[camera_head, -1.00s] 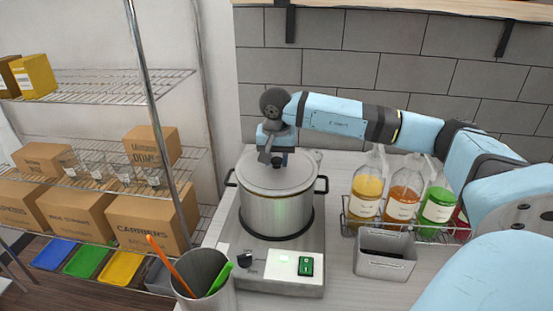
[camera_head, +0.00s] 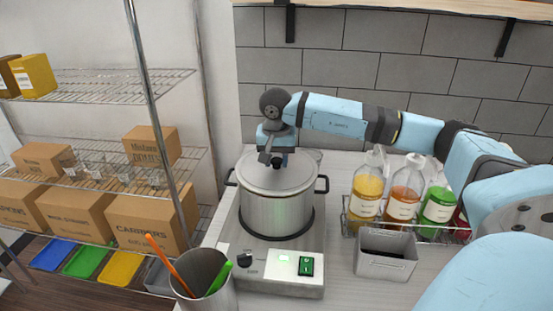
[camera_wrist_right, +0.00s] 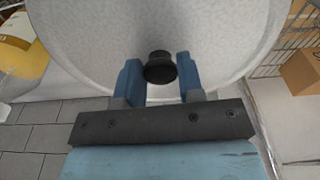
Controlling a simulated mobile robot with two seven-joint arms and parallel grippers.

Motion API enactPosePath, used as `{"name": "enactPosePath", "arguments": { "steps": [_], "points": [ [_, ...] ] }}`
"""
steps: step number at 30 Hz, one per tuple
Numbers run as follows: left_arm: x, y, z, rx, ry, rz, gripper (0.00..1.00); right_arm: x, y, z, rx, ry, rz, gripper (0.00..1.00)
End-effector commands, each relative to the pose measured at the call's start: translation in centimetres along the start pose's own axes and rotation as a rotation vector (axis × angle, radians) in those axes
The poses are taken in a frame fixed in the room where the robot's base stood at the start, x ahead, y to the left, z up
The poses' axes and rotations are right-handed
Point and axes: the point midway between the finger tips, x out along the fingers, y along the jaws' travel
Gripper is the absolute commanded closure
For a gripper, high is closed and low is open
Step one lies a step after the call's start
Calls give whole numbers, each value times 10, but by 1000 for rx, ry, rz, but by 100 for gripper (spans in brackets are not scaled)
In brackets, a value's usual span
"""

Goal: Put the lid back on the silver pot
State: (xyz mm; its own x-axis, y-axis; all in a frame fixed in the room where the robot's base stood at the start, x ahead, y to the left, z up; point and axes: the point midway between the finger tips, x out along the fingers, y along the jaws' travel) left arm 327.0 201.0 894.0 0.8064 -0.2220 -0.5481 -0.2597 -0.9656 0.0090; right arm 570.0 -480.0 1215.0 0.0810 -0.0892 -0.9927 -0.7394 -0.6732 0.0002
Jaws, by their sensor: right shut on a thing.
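The silver pot (camera_head: 277,215) stands on the hot plate, with a dark handle on each side. Its round silver lid (camera_head: 258,178) covers the top and looks level on the rim. No gap shows between lid and pot from here. My right gripper (camera_head: 276,158) points down over the lid's middle and is shut on its black knob (camera_wrist_right: 160,67). In the right wrist view, the gripper's blue fingers (camera_wrist_right: 160,78) stand on either side of the knob and the pale lid (camera_wrist_right: 90,40) fills the background. My left gripper is not in view.
The hot plate (camera_head: 255,278) has a dial and a lit green switch. A cup with orange and green utensils (camera_head: 206,275) stands at front left. A wire rack of bottles (camera_head: 400,225) and a grey bin (camera_head: 386,258) stand right. Shelves with boxes (camera_head: 150,222) are far left.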

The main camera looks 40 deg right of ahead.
Motion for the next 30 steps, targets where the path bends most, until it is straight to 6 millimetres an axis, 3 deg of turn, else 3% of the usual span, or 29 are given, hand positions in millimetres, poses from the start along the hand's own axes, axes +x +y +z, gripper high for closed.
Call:
{"name": "enactPosePath", "arguments": {
  "steps": [26,27,30],
  "points": [
    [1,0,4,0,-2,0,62,0,0,0,0,1,-1,94],
    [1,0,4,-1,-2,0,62,0,0,0,0,1,-1,63],
    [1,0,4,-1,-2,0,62,0,0,0,0,1,0,40]
  ]
}}
